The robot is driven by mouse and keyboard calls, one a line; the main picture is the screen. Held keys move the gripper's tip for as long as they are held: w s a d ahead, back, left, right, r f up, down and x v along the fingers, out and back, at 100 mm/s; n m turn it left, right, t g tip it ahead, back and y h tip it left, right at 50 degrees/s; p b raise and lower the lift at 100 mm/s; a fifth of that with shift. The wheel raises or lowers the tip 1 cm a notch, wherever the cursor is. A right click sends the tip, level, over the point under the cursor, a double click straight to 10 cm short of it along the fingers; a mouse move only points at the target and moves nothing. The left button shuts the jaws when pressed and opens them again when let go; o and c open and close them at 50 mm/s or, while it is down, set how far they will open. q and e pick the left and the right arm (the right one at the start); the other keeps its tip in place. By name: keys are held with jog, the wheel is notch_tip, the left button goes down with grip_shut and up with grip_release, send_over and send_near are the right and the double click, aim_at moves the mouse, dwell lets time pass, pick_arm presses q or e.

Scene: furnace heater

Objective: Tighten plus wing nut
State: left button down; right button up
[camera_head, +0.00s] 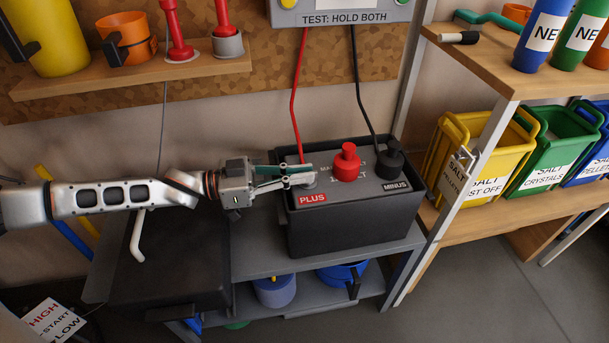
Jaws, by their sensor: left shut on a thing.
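My left gripper (298,178) reaches in from the left over the dark battery box (345,232). Its fingers are shut on the plus wing nut (309,180), a small grey part behind the red PLUS label (312,198). The fingers hide much of the nut, so its turn and its seating cannot be told. The red wire (296,105) comes down to this spot. A red knob (346,162) stands in the middle of the box top. The black minus terminal (389,160) stands at the right by the MINUS label (396,186). My right gripper is not in view.
The box stands on a grey shelf unit (262,262). A test panel (338,14) hangs above with red and black wires. A wooden shelf (130,77) is at upper left. Yellow and green bins (545,158) stand at right.

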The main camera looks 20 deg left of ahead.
pick_arm(q)
jog(key=shift+w+f+m+g+h+b, duration=0.2)
jog(key=shift+m+g+h+b, duration=0.3)
jog(key=shift+m+g+h, duration=0.45)
jog(key=m+g+b, duration=0.1)
jog(key=m+g, duration=0.1)
jog(key=g, duration=0.2)
jog(key=shift+w+h, duration=0.15)
jog(key=shift+h, duration=0.2)
jog(key=shift+m+g+b, duration=0.6)
jog(key=shift+m+g, duration=0.15)
jog(key=shift+g, duration=0.3)
jog(key=shift+w+r+m+g+b, duration=0.1)
jog(key=shift+m+g+b, duration=0.25)
jog(key=shift+m+g, duration=0.25)
jog(key=shift+r+g, duration=0.15)
jog(key=shift+g, duration=0.35)
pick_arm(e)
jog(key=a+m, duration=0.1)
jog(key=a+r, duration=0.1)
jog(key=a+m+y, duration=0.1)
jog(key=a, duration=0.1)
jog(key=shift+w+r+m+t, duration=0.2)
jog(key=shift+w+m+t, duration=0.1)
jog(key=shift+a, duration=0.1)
